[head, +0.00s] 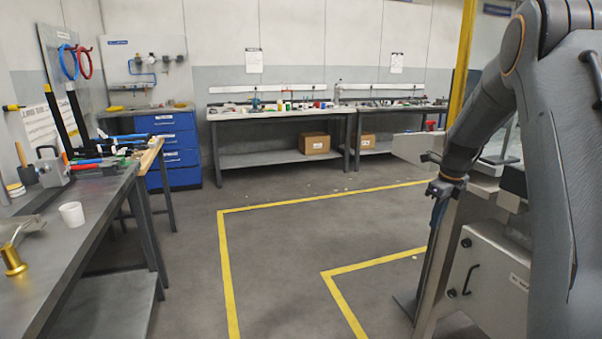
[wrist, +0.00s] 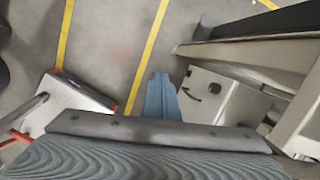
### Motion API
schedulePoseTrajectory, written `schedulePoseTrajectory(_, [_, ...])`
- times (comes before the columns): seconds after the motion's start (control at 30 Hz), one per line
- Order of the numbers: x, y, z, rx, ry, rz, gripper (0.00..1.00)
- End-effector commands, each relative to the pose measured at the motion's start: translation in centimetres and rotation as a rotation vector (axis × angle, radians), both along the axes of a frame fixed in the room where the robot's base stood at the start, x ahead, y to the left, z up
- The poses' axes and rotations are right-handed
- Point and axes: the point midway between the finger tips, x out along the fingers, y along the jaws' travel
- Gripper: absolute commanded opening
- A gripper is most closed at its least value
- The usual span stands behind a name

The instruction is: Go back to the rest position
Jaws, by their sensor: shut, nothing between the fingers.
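My gripper (head: 436,212) hangs pointing down at the right of the head view, low on my arm, beside a light grey cabinet. In the wrist view its blue-grey fingers (wrist: 160,98) are together, with nothing between them. Below the fingertips there is grey floor with yellow lines. The gripper holds no object and appears apart from the cabinet.
The light grey cabinet (head: 487,278) with a black handle stands close by my arm. A workbench (head: 75,215) with a white cup (head: 72,214) runs along the left. A blue drawer unit (head: 172,150) and long benches stand at the back. The marked floor (head: 285,255) between is clear.

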Motion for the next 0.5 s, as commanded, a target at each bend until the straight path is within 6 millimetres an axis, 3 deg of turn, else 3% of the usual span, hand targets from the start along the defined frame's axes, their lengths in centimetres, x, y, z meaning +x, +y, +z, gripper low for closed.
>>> schedulePoseTrajectory(0.03, [-1.6,2.1,0.9,-0.022,0.011,0.132,0.0])
schedulePoseTrajectory(0.2, [-7.0,7.8,2.1,-0.092,0.042,0.602,0.0])
schedulePoseTrajectory(0.5, [-18.7,16.2,3.3,-0.188,0.08,1.439,0.0])
